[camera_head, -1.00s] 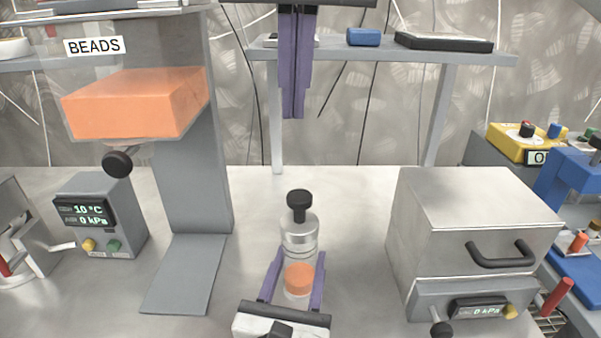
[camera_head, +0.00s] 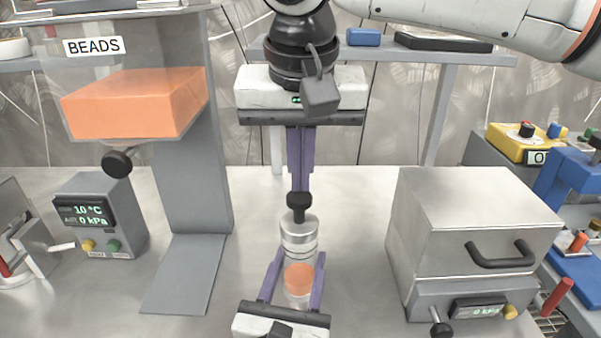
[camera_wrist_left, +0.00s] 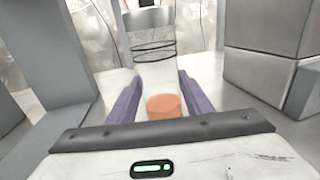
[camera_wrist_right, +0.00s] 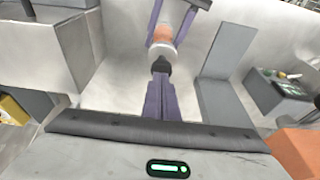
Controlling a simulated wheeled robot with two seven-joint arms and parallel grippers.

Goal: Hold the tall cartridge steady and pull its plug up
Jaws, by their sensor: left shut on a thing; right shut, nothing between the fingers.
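The tall cartridge (camera_head: 299,240) stands upright on the bench, with a silver upper part, a clear lower part and an orange fill (camera_head: 299,278). Its black plug (camera_head: 298,201) sits at the top. My left gripper (camera_head: 292,275) is shut on the cartridge's lower part, one purple finger on each side; the left wrist view shows the cartridge (camera_wrist_left: 155,75) between them. My right gripper (camera_head: 299,188) is shut and empty, fingers pointing down with their tips at the top of the plug. The right wrist view shows the plug (camera_wrist_right: 161,65) just beyond the tips; whether they touch is unclear.
A grey stand with an orange bead hopper (camera_head: 135,105) is at the left, beside a gauge box (camera_head: 100,215). A metal box with a handle (camera_head: 475,225) stands at the right. A grey shelf (camera_head: 440,56) runs behind. The bench around the cartridge is clear.

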